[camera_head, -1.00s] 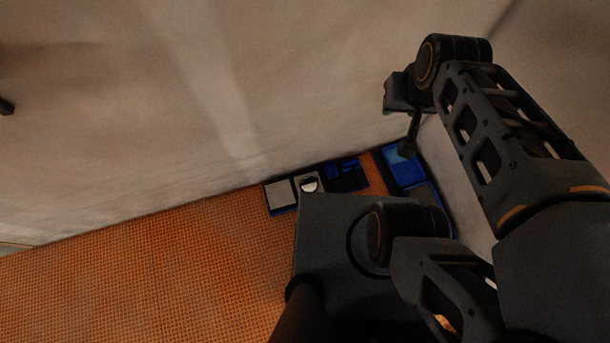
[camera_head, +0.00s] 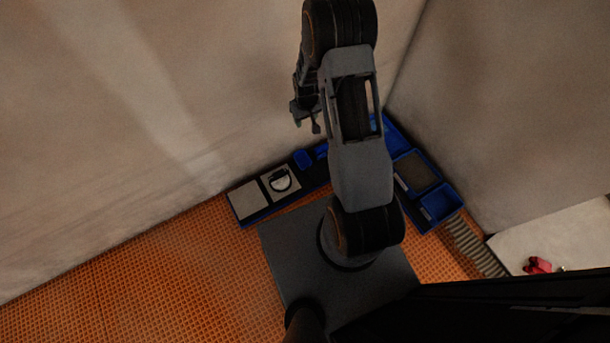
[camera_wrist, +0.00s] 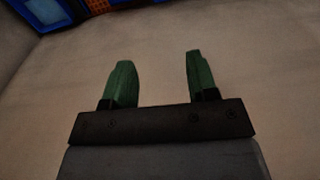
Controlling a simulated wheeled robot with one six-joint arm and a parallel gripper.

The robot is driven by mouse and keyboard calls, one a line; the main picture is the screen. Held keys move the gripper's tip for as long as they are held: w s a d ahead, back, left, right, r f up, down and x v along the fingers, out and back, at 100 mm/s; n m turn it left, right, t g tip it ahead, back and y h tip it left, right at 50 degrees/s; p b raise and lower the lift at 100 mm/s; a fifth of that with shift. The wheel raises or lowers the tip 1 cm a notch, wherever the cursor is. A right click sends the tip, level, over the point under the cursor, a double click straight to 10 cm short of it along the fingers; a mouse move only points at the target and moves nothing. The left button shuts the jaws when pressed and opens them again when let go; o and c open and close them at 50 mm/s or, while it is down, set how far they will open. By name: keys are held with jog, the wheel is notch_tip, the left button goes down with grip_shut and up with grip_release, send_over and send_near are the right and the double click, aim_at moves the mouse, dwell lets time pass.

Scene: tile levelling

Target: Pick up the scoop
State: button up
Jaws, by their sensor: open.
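My gripper (camera_head: 307,122) hangs high beside the wall in the head view, left of my forearm. In the wrist view its two green fingers (camera_wrist: 158,60) stand wide apart with nothing between them. I cannot pick out a scoop for certain in either view. A round pale and dark item (camera_head: 280,180) sits on a light square in the tray row along the wall; it is too small to identify. My gripper is above and to the right of it, well apart. My arm hides part of the trays.
A dark-and-blue tray row (camera_head: 247,220) lies along the wall. Blue bins (camera_head: 437,207) stand in the corner at right. A ridged grey strip (camera_head: 470,246) and a pale surface with a red object (camera_head: 537,265) are farther right. The orange mesh floor (camera_head: 150,270) at left is clear.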

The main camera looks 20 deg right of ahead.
jog(key=g+b, duration=0.1)
jog(key=b, duration=0.9)
send_over(311, 172)
jog(key=f, duration=3.3)
jog(key=shift+s+f, duration=0.3)
jog(key=shift+s, duration=0.05)
jog(key=shift+w+f+b, duration=0.15)
jog(key=shift+f+b, duration=0.95)
jog(key=shift+f, duration=0.5)
jog(key=shift+w+f+b, duration=0.1)
jog(key=shift+f+b, duration=0.95)
jog(key=shift+f, duration=0.55)
grip_shut()
notch_tip(311, 172, up, 10)
jog(key=p, duration=0.5)
jog(key=shift+r, duration=0.1)
